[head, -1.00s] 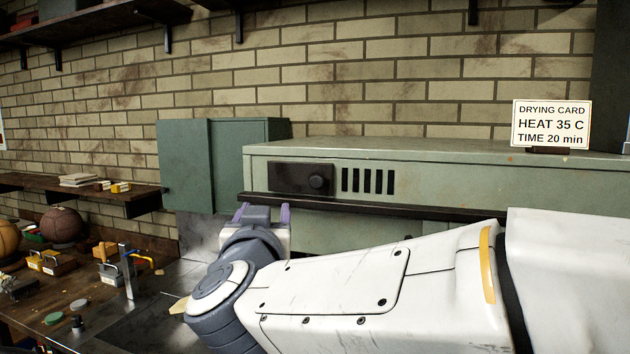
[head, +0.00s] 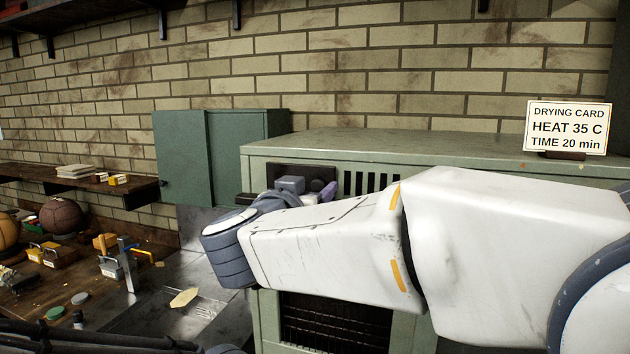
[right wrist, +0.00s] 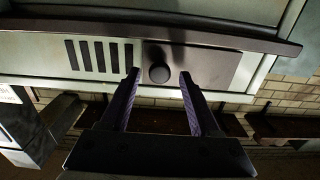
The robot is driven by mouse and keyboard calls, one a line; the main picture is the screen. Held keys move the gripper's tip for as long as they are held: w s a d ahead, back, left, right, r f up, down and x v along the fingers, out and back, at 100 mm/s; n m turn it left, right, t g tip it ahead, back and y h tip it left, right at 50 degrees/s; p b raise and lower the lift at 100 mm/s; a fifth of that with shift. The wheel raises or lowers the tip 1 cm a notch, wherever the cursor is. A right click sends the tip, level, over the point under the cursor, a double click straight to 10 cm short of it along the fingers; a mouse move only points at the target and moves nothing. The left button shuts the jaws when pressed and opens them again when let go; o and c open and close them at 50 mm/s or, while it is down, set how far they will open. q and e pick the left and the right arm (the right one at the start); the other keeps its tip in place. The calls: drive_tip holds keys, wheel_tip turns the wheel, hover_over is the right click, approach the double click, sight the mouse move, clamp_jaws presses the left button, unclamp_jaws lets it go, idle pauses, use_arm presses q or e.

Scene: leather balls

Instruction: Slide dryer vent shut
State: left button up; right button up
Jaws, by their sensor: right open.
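The dryer (head: 440,150) is a pale green metal cabinet. On its front, the dark vent slide plate (head: 285,172) lies left of several open slots (head: 370,182). In the right wrist view, which is turned upside down, the plate (right wrist: 205,66) carries a round dark knob (right wrist: 159,74), and the slots (right wrist: 97,56) are uncovered. My right gripper (head: 302,190) is in front of the plate, its purple fingers apart. In the right wrist view, its fingertips (right wrist: 160,82) flank the knob; contact cannot be told. My left gripper is out of view.
A dark ledge (right wrist: 150,28) runs along the dryer front beside the vent. A green cabinet (head: 180,160) stands to the left. A drying card (head: 567,128) stands on the dryer's top. Balls (head: 60,216) and small tools lie on the bench at left.

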drive_tip(key=shift+w+d, duration=0.15)
drive_tip(key=shift+w, duration=0.3)
clamp_jaws()
idle(1.1)
